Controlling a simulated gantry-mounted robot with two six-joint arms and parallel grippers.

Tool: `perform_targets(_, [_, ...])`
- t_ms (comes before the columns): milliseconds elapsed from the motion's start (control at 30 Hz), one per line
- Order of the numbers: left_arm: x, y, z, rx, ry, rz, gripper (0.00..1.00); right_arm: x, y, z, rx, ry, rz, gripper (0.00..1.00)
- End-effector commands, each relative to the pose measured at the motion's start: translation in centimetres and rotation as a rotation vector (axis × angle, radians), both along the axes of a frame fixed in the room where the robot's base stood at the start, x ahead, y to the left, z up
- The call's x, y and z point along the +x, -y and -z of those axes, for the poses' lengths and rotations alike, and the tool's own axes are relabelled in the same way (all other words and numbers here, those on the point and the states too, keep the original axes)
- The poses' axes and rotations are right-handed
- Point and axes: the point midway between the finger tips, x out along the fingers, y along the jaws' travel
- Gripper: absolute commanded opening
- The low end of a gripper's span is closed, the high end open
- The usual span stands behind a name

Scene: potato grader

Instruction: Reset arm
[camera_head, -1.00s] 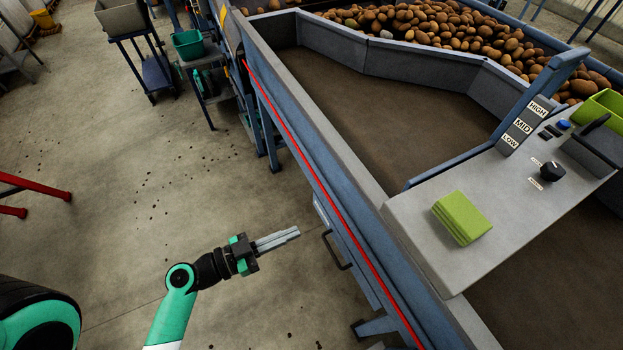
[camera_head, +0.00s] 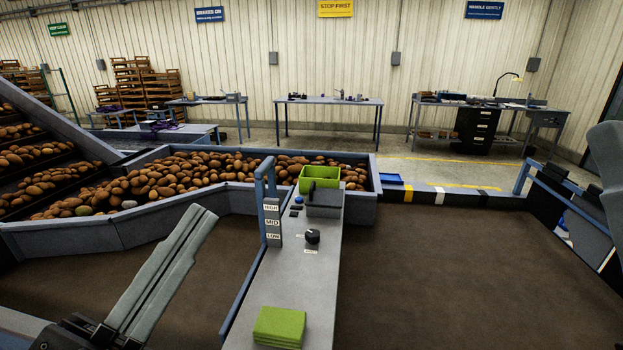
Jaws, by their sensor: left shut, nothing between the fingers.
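My left gripper (camera_head: 199,218) is large and close in the lower left of the head view, its pale grey fingers lying side by side and pointing up and to the right. It is shut and empty. The fingertips show in front of the brown belt, left of the grey control panel (camera_head: 300,270); I cannot tell their height above the belt. The left arm's dark wrist is cut off by the bottom edge.
A green folded cloth or pad (camera_head: 279,327) and a black knob (camera_head: 312,236) are on the panel. A green bin (camera_head: 319,176) is at its far end. Potatoes (camera_head: 150,183) fill the trough behind. The brown belt (camera_head: 440,270) right of the panel is clear. A grey shape (camera_head: 607,165) cuts in at the right edge.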

Motion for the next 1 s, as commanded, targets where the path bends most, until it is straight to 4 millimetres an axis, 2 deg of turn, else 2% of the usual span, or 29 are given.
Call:
perform_targets(33, [-1.3,-0.2,-3.3,-0.067,0.053,-0.008,0.00,0.0,0.0,0.0,0.000,0.000,0.000,0.57])
perform_targets(100, [-2.8,-2.0,-6.8,-0.199,0.103,-0.029,0.00,0.0,0.0,0.0,0.000,0.000,0.000,0.57])
perform_targets(133, [-3.2,-3.3,-7.7,-0.262,0.115,-0.044,0.00,0.0,0.0,0.0,0.000,0.000,0.000,0.57])
perform_targets(233, [-3.5,-6.5,-8.1,-0.467,0.098,-0.042,0.00,0.0,0.0,0.0,0.000,0.000,0.000,0.57])
perform_targets(300, [-3.4,-7.0,-8.1,-0.602,0.064,0.055,0.00,0.0,0.0,0.0,0.000,0.000,0.000,0.57])
perform_targets(333, [-3.5,-7.0,-11.1,-0.599,0.064,0.056,0.00,0.1,0.0,-2.8,0.000,-0.003,0.000,0.57])
perform_targets(400, [-3.4,-7.0,-14.2,-0.594,0.064,0.052,0.00,0.0,0.0,-6.2,0.000,0.000,0.000,0.57])
perform_targets(567, [-3.4,-7.0,-21.0,-0.593,0.062,0.051,0.00,0.0,0.0,-13.0,0.000,0.001,0.000,0.57])
perform_targets(800, [-3.3,-7.0,-32.6,-0.592,0.061,0.050,0.00,0.0,0.0,-24.7,0.000,0.001,0.000,0.57])
perform_targets(900, [-3.3,-7.0,-36.6,-0.591,0.060,0.050,0.00,0.0,0.0,-28.7,0.000,0.001,0.000,0.57])
perform_targets(1000, [-3.3,-7.0,-39.2,-0.591,0.060,0.050,0.00,0.0,0.0,-31.3,0.000,0.000,0.000,0.57])
